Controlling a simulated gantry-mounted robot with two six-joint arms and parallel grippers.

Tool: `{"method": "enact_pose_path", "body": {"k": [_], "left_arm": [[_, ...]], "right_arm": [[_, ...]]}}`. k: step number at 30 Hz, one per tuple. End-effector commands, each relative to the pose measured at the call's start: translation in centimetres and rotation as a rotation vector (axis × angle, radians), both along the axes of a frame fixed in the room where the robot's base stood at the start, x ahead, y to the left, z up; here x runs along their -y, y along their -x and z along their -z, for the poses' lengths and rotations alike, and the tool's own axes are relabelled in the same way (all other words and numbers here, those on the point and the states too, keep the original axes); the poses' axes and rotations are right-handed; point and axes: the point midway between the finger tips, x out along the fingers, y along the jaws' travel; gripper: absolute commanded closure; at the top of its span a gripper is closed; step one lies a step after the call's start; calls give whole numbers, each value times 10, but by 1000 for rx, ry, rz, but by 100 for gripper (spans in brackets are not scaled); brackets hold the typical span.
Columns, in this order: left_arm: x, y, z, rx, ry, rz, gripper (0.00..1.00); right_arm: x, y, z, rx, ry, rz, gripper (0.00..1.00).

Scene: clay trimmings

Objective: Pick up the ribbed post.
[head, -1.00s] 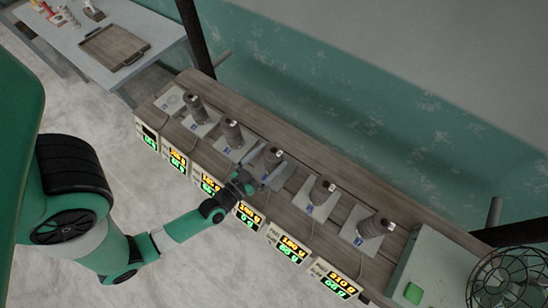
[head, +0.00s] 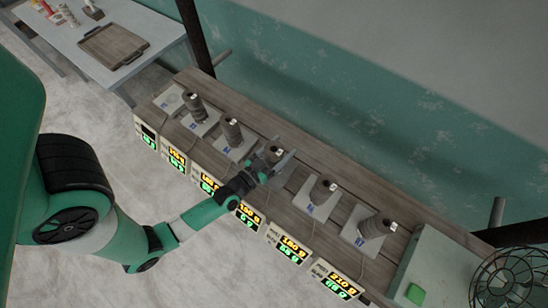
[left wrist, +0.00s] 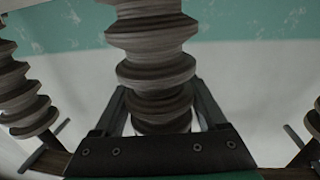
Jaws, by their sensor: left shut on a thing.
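Several grey-brown ribbed posts stand in a row on small scale plates along a narrow wooden bench. My left gripper (head: 271,163) is at the middle ribbed post (head: 274,150) of the row. In the left wrist view this ribbed post (left wrist: 154,50) rises between the two fingers, and the gripper is shut on it. The post looks upright; I cannot tell whether its base is off the plate. My right gripper is not in view.
Neighbouring posts stand close on both sides, one to the left (head: 232,132) and one to the right (head: 322,190). Lit displays line the bench's front edge. A box with a green button (head: 414,293) and a fan (head: 512,278) are at the right. A tray (head: 112,46) lies on the far table.

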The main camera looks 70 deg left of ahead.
Motion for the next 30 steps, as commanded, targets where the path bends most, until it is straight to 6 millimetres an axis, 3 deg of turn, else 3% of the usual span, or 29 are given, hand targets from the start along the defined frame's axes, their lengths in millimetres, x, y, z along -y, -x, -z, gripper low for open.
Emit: {"method": "enact_pose_path", "body": {"k": [1,5,20,26,30], "left_arm": [[0,0,0,0,0,0,79],[0,0,0,0,0,0,100],[0,0,-9,4,-2,-1,100],[0,0,-40,5,-2,-1,100],[16,7,-66,1,2,6,100]], "right_arm": [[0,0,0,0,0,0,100],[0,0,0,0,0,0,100],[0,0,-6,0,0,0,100],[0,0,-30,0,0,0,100],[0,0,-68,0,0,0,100]]}}
